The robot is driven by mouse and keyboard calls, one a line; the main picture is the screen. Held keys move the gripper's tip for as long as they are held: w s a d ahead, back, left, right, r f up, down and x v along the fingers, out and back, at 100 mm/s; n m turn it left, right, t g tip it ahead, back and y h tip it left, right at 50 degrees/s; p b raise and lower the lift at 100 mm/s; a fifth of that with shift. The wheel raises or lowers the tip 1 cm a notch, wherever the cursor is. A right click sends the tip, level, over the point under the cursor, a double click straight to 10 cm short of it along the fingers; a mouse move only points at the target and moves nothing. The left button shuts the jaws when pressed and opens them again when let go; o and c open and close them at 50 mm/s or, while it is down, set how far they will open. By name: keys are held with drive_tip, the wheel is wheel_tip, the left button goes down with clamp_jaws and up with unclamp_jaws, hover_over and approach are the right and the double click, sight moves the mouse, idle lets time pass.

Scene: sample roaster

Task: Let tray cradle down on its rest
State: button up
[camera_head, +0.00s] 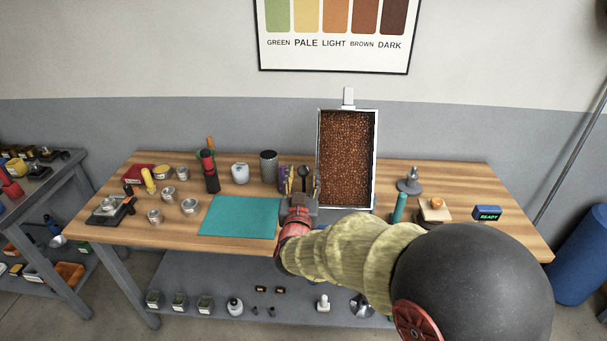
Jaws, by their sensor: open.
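The tray cradle (376,160) is a pale metal-rimmed frame filled with brown beans. It appears raised steeply, with a light tab (348,97) at its top edge. Its lower end is near the table, partly hidden behind my arm. My gripper (302,182) is left of the cradle's lower left edge, pointing away over the table. It is open; the view is too small to tell whether it touches anything. The cradle's rest cannot be made out.
A teal mat (240,216) lies left of my gripper. Several tins (190,206), a dark mesh cup (268,166) and a red-and-black tool (209,172) stand further left.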

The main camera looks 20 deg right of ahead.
sight(303, 172)
drive_tip(key=shift+b+x, duration=0.35)
drive_tip(key=shift+x, duration=1.2)
drive_tip(key=shift+c, duration=0.7)
clamp_jaws()
